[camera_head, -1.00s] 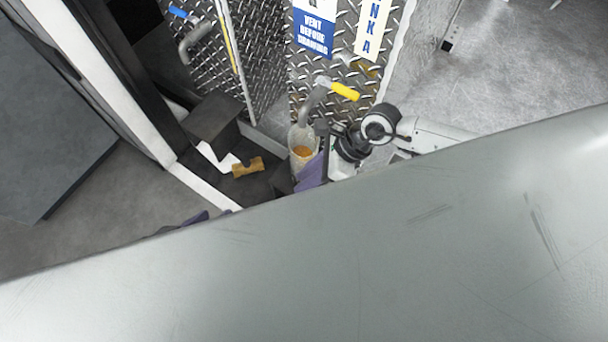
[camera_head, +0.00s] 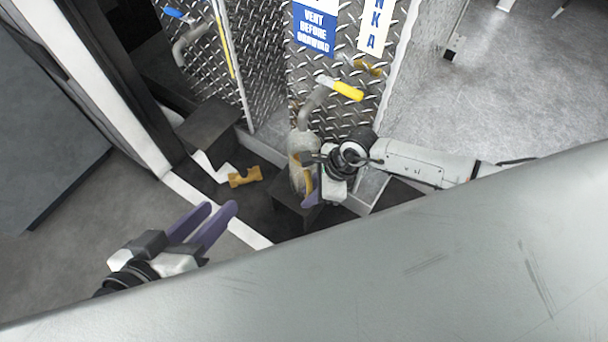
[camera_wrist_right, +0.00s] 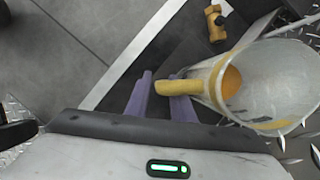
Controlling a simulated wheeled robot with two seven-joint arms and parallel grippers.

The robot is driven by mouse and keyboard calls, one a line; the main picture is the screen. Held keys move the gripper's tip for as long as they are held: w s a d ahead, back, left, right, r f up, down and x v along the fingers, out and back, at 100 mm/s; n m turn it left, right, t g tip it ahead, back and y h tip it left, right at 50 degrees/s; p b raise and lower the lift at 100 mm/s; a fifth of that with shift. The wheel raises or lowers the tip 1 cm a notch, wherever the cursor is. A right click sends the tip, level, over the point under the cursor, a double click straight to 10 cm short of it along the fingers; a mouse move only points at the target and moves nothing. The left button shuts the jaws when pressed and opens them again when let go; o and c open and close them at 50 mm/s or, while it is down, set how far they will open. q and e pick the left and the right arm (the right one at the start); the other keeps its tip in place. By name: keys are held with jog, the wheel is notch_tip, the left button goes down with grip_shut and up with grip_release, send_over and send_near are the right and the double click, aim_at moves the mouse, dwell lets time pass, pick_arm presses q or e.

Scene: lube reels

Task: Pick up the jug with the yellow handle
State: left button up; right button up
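The jug is a pale, worn, cone-shaped container (camera_head: 301,149) with a yellow handle; it stands upright under the pipe spout in the head view. In the right wrist view the jug (camera_wrist_right: 282,76) lies to the right, its mouth facing the camera, with an orange-yellow inside. Its yellow handle (camera_wrist_right: 178,87) reaches left across one purple finger. My right gripper (camera_wrist_right: 160,98) is at the handle, fingers apart, with the handle's outer end over the gap; contact is unclear. In the head view the right gripper (camera_head: 313,192) partly covers the jug. My left gripper (camera_head: 203,226) is open and empty at lower left.
A yellow-handled valve (camera_head: 342,88) and pipe sit above the jug on the diamond-plate wall. A blue-handled valve (camera_head: 180,15) is further left. A small brass-coloured fitting (camera_head: 245,177) lies left of the jug. A dark box (camera_head: 208,124) stands behind it. Floor at left is clear.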

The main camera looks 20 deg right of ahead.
jog(key=shift+f, duration=0.1)
grip_shut()
dwell(0.9)
dwell(0.4)
jog(key=shift+w+a, duration=0.1)
